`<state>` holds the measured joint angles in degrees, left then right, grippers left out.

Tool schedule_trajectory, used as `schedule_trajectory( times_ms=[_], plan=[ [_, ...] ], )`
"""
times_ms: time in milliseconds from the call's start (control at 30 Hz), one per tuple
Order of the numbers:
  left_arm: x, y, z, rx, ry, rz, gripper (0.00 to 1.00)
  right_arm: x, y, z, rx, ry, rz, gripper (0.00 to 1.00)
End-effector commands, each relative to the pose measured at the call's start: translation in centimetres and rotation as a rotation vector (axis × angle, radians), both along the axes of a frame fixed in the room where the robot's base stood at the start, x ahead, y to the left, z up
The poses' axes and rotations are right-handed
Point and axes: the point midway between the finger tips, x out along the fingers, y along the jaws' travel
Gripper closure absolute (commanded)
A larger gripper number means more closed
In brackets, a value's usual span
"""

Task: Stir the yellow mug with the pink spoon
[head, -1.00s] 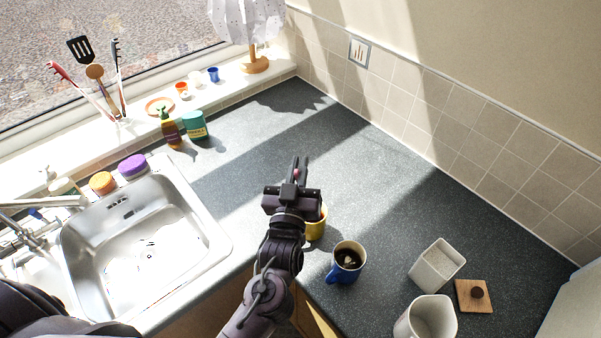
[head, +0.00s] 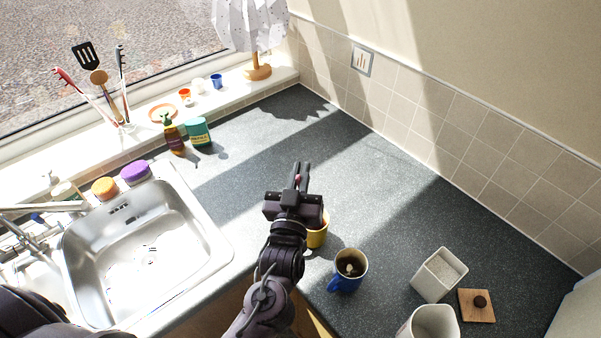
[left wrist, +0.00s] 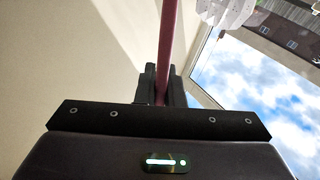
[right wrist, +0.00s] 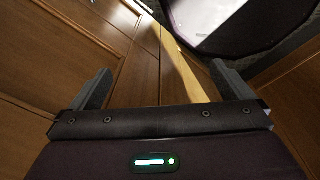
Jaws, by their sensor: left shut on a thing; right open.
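The yellow mug (head: 318,236) stands on the dark counter and is partly hidden behind my left gripper (head: 300,177). In the left wrist view my left gripper (left wrist: 163,75) is shut on a thin dark-pink handle (left wrist: 171,35), the pink spoon's. Only a small pink bit of the spoon (head: 298,180) shows between the fingers in the head view. Its bowl is hidden, so I cannot tell whether it is inside the mug. My right gripper (right wrist: 162,85) is open and empty, in front of wooden cabinet fronts; it is not seen in the head view.
A blue mug (head: 345,279) with dark drink stands right of the yellow mug. A white square canister (head: 431,281), a wooden lid (head: 478,311) and a white jug (head: 423,325) are further right. The sink (head: 200,220) is left.

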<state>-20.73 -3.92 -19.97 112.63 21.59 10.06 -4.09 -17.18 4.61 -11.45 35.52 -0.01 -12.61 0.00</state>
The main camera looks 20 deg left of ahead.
Motion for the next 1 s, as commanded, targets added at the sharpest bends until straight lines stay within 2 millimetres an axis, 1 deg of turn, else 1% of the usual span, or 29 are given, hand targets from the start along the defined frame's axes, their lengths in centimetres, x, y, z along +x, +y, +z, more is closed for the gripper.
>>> schedule_trajectory(
  times_ms=[167, 500, 667, 1000],
  plan=[
    [0.0, 0.0, 1.2, -0.002, -0.002, 0.0, 1.0, 0.0, 0.0, 0.0, 0.0, 0.0, 0.0, 0.0],
    [0.0, 0.0, 4.5, -0.001, -0.002, 0.001, 1.0, 0.0, 0.0, 0.0, 0.0, 0.0, 0.0, 0.0],
    [0.0, 0.0, 5.1, -0.001, -0.001, 0.001, 1.0, 0.0, 0.0, 0.0, 0.0, 0.0, 0.0, 0.0],
    [0.0, 0.0, 5.0, 0.0, -0.001, 0.0, 1.0, 0.0, 0.0, 0.0, 0.0, 0.0, 0.0, 0.0]
  ],
)
